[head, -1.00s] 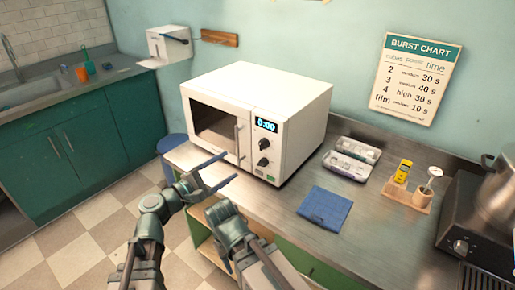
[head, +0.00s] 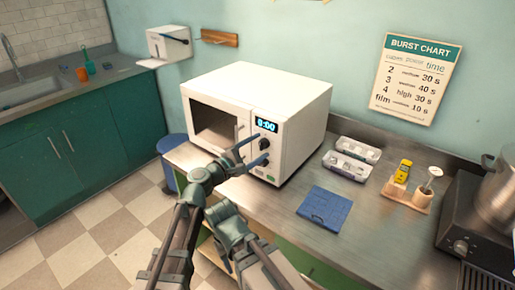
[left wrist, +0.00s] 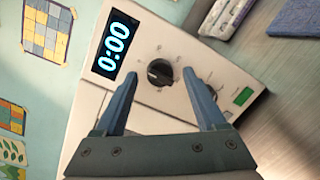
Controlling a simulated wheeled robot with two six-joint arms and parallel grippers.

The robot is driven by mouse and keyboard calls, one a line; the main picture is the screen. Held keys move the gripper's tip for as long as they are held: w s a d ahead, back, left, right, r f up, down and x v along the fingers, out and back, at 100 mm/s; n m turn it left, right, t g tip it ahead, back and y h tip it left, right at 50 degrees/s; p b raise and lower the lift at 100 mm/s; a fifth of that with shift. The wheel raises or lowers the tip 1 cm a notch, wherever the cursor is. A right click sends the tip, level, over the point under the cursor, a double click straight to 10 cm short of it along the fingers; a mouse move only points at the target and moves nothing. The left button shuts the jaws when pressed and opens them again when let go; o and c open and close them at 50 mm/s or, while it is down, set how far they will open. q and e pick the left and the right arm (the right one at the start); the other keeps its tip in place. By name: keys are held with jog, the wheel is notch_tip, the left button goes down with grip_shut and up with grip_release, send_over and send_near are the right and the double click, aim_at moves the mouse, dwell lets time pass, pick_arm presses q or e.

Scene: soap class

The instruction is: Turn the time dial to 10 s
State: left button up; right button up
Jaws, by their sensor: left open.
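The white microwave (head: 240,105) stands on the counter with a lit display (head: 266,125) reading 0:00. Below the display are an upper dial (head: 264,144) and a lower dial, partly covered by my gripper. My left gripper (head: 258,150) is open in front of this panel. In the left wrist view a round black dial (left wrist: 160,72) with a pale pointer mark shows between the two spread fingers, and neither finger visibly touches it. The display (left wrist: 115,45) appears sideways there, also 0:00. The dial's labels are too small to read. My right gripper does not show.
A blue cloth (head: 325,208), an open tray (head: 350,158) and a small holder with a yellow item (head: 402,172) lie right of the microwave. A pot (head: 498,195) stands on a stove at far right. A burst chart (head: 418,80) hangs on the wall.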

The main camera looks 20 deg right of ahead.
pick_arm(q)
grip_shut()
dwell(0.4)
jog(key=m+p, duration=0.1)
jog(key=m, duration=0.1)
jog(key=shift+r+m, duration=0.1)
jog(key=shift+m, duration=0.3)
jog(key=shift+m+y, duration=0.3)
jog(key=shift+m, duration=1)
grip_release()
